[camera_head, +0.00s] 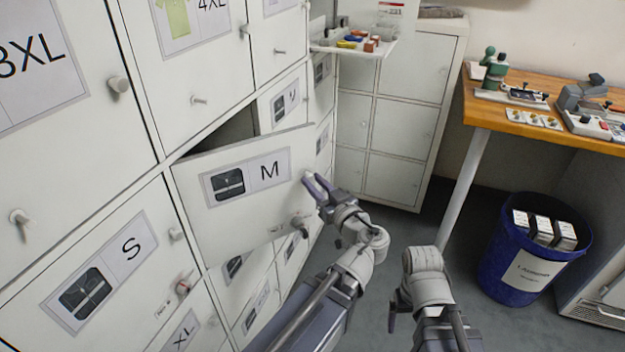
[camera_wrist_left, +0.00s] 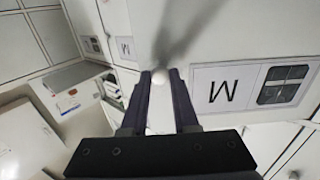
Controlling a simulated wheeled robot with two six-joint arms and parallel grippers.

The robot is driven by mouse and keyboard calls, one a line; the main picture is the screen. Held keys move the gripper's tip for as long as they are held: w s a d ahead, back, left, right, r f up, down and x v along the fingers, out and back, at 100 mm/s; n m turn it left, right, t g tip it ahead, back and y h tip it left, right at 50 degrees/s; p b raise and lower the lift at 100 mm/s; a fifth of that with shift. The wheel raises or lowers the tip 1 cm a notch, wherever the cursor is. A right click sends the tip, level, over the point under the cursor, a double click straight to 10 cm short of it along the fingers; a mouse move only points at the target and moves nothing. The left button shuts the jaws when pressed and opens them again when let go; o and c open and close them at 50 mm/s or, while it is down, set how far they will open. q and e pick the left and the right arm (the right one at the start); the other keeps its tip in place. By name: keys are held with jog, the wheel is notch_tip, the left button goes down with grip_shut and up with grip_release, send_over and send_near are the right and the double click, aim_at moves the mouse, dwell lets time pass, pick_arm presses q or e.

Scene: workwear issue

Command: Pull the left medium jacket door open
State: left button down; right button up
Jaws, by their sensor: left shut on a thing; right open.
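The medium jacket door (camera_head: 236,212) is a white locker door with a jacket picture and the letter M. It stands partly open, swung out from the locker front, with a dark gap above it. My left gripper (camera_head: 314,184) is at the door's right edge, shut on its round white knob (camera_head: 308,176). In the left wrist view the knob (camera_wrist_left: 160,77) sits between the purple fingers, and the M label (camera_wrist_left: 250,86) shows to the right. My right gripper (camera_head: 392,318) hangs low, right of my left arm; its fingers are mostly hidden there.
Closed locker doors marked S (camera_head: 108,270), XL and 3XL surround the open door. A white shelf (camera_head: 352,48) with small items juts out at the back. A wooden table (camera_head: 478,112) and a blue bin (camera_head: 510,288) stand right. Grey floor lies between.

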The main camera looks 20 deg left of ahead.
pick_arm(q)
jog(key=shift+d, duration=0.1)
dwell(0.3)
jog(key=c, duration=0.7)
grip_release()
jog(key=p, duration=1)
send_near(306, 140)
jog(key=x, duration=0.5)
jog(key=shift+w+r, duration=0.1)
jog(key=shift+w, duration=0.05)
